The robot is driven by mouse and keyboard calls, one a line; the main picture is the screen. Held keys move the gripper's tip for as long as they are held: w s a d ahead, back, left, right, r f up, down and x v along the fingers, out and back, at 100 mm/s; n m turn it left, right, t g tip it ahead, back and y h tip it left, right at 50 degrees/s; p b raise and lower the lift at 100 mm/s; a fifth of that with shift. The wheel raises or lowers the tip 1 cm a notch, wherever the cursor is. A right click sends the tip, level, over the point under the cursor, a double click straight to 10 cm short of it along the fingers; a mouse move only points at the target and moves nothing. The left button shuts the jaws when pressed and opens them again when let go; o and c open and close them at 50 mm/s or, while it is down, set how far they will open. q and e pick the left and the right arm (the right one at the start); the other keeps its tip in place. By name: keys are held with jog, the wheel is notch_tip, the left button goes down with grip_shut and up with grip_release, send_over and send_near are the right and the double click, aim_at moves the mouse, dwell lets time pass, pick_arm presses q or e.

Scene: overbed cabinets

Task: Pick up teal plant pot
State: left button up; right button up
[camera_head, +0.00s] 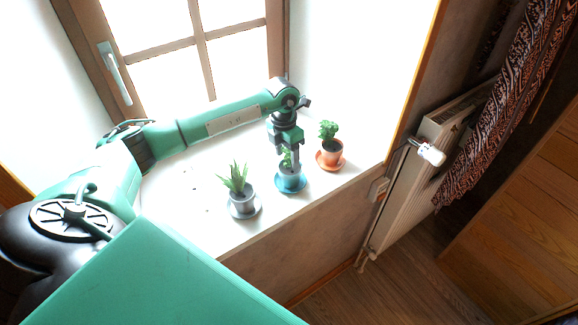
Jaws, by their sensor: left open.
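The teal plant pot (291,183) stands on a blue-teal saucer on the white windowsill (190,220), between two other potted plants. A small green plant in it is partly hidden by my left gripper (290,160). My left arm reaches in from the left across the sill, and its gripper points down right at the pot's top. The gripper is open. The fingers overlap the plant and rim in the picture, and I cannot tell whether they touch the pot. My right gripper is not in view.
A grey pot with a spiky plant (242,203) stands close on the left. A terracotta pot with a leafy plant (331,150) stands close on the right. The window (190,40) is behind. A radiator (425,180) and patterned curtain (505,100) are at the right.

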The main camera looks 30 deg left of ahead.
pick_arm(q)
grip_shut()
jog(key=shift+r, duration=0.1)
dwell(0.3)
